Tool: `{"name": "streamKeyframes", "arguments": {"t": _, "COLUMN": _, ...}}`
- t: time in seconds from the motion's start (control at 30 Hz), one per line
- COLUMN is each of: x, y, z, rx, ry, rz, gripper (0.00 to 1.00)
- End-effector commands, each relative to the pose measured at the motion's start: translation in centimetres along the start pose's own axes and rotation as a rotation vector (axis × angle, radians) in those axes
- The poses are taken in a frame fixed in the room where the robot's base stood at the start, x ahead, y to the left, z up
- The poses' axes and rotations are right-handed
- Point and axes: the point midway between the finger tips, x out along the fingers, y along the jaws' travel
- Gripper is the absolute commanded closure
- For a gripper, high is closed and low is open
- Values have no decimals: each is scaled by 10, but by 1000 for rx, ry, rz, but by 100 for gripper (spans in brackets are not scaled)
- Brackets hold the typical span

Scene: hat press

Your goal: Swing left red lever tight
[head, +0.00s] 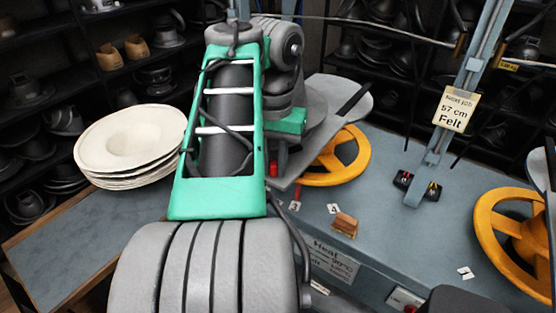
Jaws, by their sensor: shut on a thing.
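My arm fills the middle of the head view and hides much of the scene behind it. My gripper (280,152) shows only as a small dark part below the green wrist piece, mostly covered by my own arm. It is shut on the left red lever (273,169), of which only a short red bit shows beside the arm. The rest of the lever, its angle and the exact finger contact are hidden.
Orange handwheels stand at centre (345,165) and right (500,222) of the grey-blue press bench (400,240). Pale hat forms (130,140) are stacked on the left. A tagged metal post (462,90) rises at right. A small wooden block (344,224) lies on the bench.

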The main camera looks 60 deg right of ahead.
Motion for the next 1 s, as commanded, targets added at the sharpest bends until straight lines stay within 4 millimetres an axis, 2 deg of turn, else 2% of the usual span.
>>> {"name": "streamKeyframes", "arguments": {"t": 0.5, "x": 1, "y": -16, "z": 10, "rx": 453, "ry": -2, "rz": 1, "gripper": 100}}
{"name": "streamKeyframes", "arguments": {"t": 0.7, "x": 0, "y": -20, "z": 11, "rx": 569, "ry": -1, "rz": 1, "gripper": 100}}
{"name": "streamKeyframes", "arguments": {"t": 1.0, "x": 0, "y": -23, "z": 11, "rx": 649, "ry": -1, "rz": 0, "gripper": 100}}
